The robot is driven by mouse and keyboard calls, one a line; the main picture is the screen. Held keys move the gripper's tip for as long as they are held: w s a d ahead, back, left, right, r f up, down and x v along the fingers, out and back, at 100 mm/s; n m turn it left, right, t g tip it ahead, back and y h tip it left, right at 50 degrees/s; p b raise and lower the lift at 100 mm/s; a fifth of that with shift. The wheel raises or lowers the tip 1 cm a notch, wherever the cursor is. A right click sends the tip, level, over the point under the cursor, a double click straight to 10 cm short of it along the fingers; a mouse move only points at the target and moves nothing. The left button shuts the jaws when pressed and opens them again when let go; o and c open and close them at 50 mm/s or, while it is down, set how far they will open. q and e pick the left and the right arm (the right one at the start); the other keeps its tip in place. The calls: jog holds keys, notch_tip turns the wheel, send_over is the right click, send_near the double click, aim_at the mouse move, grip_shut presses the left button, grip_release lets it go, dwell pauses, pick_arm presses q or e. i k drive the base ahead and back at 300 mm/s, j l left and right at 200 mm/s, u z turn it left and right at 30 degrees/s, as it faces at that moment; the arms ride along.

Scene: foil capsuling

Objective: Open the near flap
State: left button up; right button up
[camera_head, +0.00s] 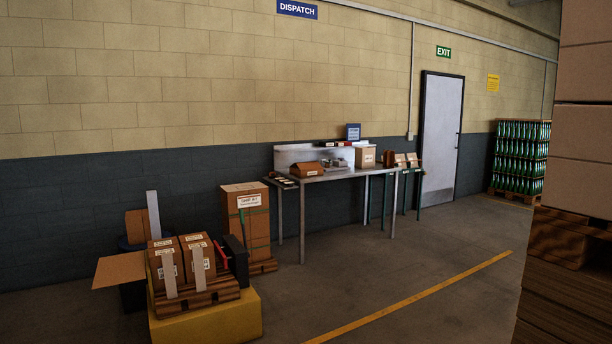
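A flat brown panel that looks like a cardboard flap (118,271) sticks out to the left at the lower left of the head view. Its right edge meets a group of brown cartons (197,257) with white labels. I cannot tell which box the panel belongs to, or whether it is the near flap. A second brown panel (136,226) stands behind it, beside an upright pale strip (153,214). Two more pale strips stand in front of the cartons. Neither of my grippers is in view.
The cartons sit on a wooden pallet above a yellow block (207,320). A taller carton (246,213) stands behind. A metal table (335,176) with boxes is along the wall. Large stacked cartons (584,134) fill the right edge. The middle floor is clear.

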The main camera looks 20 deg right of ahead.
aim_at(315, 166)
jog(key=i+l+z, duration=0.35)
jog(key=i, duration=0.15)
jog(key=i+l+z, duration=0.1)
jog(key=i+z, duration=0.55)
jog(key=i, duration=2.5)
jog(key=i+u, duration=0.1)
jog(key=i, duration=0.9)
jog(key=i+l+u, duration=0.1)
jog(key=i, duration=0.95)
